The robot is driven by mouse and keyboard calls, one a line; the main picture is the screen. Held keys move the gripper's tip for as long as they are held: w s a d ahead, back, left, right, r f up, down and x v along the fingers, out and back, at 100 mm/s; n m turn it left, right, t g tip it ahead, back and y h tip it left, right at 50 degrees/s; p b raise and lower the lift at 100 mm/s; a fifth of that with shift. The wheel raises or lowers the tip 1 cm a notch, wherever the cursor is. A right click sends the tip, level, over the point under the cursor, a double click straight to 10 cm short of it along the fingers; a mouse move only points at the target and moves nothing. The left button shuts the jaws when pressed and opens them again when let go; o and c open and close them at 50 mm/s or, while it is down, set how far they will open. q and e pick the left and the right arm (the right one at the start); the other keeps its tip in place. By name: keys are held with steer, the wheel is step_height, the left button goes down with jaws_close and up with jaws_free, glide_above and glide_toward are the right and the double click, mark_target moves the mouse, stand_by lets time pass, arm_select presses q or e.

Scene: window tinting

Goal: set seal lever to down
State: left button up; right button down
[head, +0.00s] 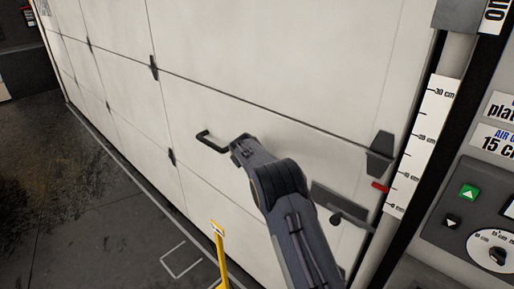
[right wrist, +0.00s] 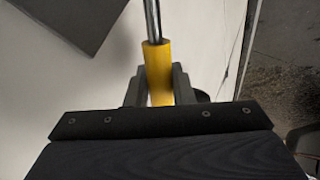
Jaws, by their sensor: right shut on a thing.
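A lever with a yellow grip (right wrist: 158,62) and a shiny metal rod shows in the right wrist view, in front of a white panel. I take it to be the seal lever. My right gripper (right wrist: 160,86) is shut around the yellow grip, one dark finger on each side. The rod runs up out of the picture, so its pivot is hidden. In the head view my right arm comes up from the bottom and covers the middle of the door; its fingertips and the lever cannot be made out there. My left gripper is not in view.
A large white panelled door (head: 120,75) with a dark handle (head: 211,141) fills the head view. A dark plate (head: 335,200), a red marker, a centimetre scale (head: 425,140) and a control panel (head: 455,225) are at right. A yellow post (head: 219,255) stands low. Floor is clear at left.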

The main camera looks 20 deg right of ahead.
steer(key=shift+w+a+f+n+g+h+p, duration=0.25)
steer(key=shift+w+f+g+p, duration=0.25)
steer(key=shift+f+g+p, duration=0.35)
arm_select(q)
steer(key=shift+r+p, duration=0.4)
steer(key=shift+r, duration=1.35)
arm_select(e)
steer(key=shift+w+f+n+g, duration=0.1)
steer(key=shift+f+n+g, duration=0.15)
steer(key=shift+f+g, duration=0.1)
steer(key=c, duration=1.3)
jaws_free()
steer(key=shift+f, duration=0.1)
arm_select(q)
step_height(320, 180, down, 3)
steer(key=b, duration=0.3)
arm_select(e)
steer(key=v, duration=0.8)
